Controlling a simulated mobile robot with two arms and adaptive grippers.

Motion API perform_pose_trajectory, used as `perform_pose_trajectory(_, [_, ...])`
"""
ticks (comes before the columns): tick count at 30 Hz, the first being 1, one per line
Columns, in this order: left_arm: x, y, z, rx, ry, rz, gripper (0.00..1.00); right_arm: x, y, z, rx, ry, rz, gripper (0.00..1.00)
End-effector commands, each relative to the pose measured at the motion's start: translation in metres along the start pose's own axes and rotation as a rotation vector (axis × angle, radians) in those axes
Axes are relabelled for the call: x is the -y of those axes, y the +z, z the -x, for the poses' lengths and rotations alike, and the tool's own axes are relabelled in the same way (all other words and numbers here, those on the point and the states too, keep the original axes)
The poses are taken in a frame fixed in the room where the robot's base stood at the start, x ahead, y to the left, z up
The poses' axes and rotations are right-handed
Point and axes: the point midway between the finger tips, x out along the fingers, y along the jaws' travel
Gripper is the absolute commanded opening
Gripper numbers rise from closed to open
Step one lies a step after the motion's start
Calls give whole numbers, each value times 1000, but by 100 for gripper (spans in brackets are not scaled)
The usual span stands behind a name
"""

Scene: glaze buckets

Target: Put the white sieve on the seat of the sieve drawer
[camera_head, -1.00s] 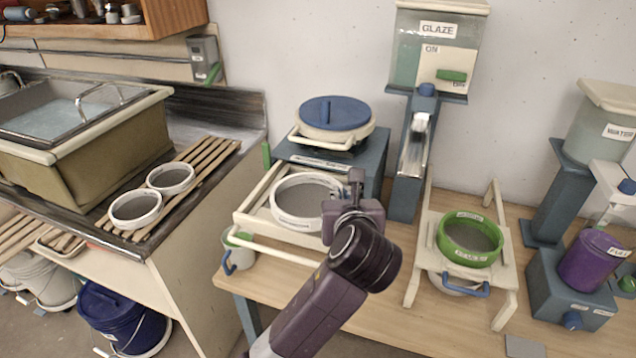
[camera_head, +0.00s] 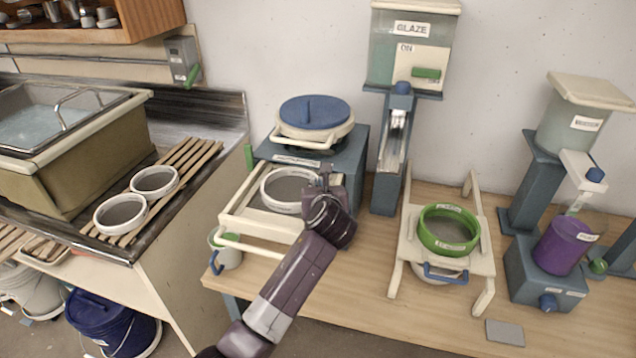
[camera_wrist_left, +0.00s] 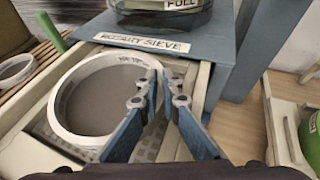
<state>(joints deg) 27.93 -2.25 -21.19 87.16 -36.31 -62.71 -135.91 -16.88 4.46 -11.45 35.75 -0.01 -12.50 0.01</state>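The white sieve (camera_head: 284,206), a white ring with a grey mesh, is at the pulled-out sieve drawer (camera_head: 232,223) of the rotary sieve. In the left wrist view the white sieve (camera_wrist_left: 60,118) lies over the drawer's gridded floor (camera_wrist_left: 185,140), its left side close to the drawer wall. I cannot tell whether it rests fully on the seat. My left gripper (camera_head: 325,178) is at the sieve's right side. In the left wrist view its fingers (camera_wrist_left: 162,88) straddle the rim, one inside and one outside, and look shut on it. My right gripper is not in view.
The rotary sieve's blue-lidded bucket (camera_head: 315,115) stands behind the drawer. The glaze dispenser (camera_head: 400,110) and a green sieve (camera_head: 448,232) on a stand are to the right. Two white sieves (camera_head: 120,213) lie on the slatted rack. A mug (camera_head: 226,252) stands by the drawer's front left.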

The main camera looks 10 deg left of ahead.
Motion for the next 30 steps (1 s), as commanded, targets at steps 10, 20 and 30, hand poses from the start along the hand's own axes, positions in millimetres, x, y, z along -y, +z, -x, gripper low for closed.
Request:
perform_pose_trajectory(10, [0,-2,-1,1,0,0,9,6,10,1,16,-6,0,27])
perform_pose_trajectory(20, [0,-2,0,1,0,0,22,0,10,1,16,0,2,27])
perform_pose_trajectory(30, [0,-1,26,2,-1,0,22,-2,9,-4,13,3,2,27])
